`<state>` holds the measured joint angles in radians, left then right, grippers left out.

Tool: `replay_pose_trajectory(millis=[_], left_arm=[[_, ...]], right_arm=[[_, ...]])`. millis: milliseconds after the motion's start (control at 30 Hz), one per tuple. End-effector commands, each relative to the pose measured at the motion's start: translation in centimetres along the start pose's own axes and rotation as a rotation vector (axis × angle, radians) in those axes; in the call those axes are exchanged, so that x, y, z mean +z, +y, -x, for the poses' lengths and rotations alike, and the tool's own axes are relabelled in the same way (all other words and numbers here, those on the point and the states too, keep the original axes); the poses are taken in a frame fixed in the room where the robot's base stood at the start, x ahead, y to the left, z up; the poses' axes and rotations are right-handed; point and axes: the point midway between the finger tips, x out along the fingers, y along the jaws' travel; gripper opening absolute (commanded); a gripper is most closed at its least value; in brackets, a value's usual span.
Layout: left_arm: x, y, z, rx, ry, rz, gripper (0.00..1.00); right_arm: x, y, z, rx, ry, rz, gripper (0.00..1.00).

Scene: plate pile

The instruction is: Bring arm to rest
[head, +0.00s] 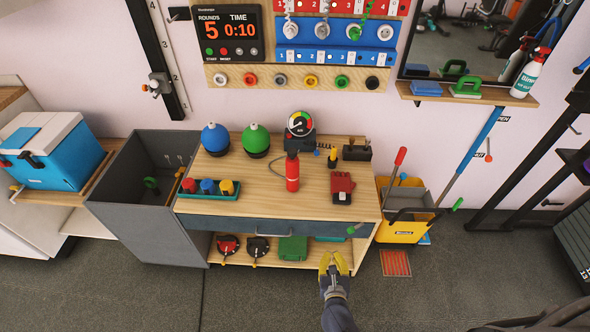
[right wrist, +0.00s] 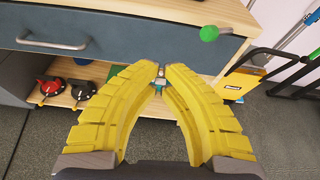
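My right gripper (head: 333,256) has yellow ribbed fingers and is in front of the lower right end of the workbench (head: 330,222), near its lower shelf. In the right wrist view, the fingers (right wrist: 160,72) bow outward and their tips come near each other with a narrow gap. A small greyish thing shows in that gap; I cannot tell whether it is behind the tips or between them. A blue drawer front (right wrist: 125,52) with a metal handle is beyond the fingers. My left gripper is in neither view.
A yellow bucket (head: 402,236) with long-handled tools stands right of the bench, and a grey bin (head: 150,225) stands left. The bench top holds a red extinguisher-like bottle (head: 292,172), blue and green globes and a gauge. A green knob (right wrist: 209,33) sticks out nearby.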

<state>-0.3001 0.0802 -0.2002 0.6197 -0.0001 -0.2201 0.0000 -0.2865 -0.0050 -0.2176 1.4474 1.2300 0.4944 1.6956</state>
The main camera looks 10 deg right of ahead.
Motion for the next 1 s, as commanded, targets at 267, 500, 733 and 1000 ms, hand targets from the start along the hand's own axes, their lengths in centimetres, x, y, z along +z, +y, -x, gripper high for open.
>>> replay_pose_trajectory(millis=[267,500,733,1000], left_arm=[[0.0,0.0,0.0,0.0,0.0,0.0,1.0],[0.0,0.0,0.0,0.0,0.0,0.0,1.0],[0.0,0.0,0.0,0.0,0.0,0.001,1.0],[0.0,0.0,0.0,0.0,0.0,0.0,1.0]], right_arm=[[-3.1,2.8,0.7,0.142,-0.008,0.666,0.0],[-13.8,4.4,4.0,0.427,-0.033,1.562,0.0],[-26.7,2.1,10.5,0.862,-0.164,2.346,0.0],[-38.0,-4.5,19.9,-1.355,0.427,-2.688,0.0]])
